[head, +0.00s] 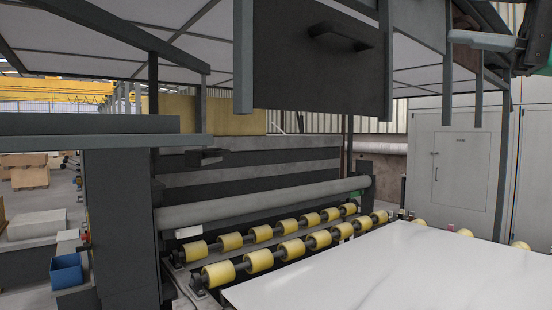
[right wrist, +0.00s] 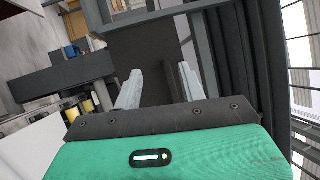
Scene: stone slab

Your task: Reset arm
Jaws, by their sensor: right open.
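My right gripper (right wrist: 158,82) shows in the right wrist view with its two pale fingers spread apart and nothing between them. In the head view the right gripper (head: 480,40) comes in at the top right corner, raised high and pointing left, well above the slab. The white stone slab (head: 400,265) lies flat on the machine's rollers at the lower right. My left arm and gripper are not in view.
A dark machine frame with a hanging panel (head: 318,55) stands ahead, close to the right gripper's side. Yellow rollers (head: 290,248) and a long grey roller (head: 265,204) lie below. A blue bin (head: 66,272) is at the lower left. A grey cabinet (head: 455,170) stands at the right.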

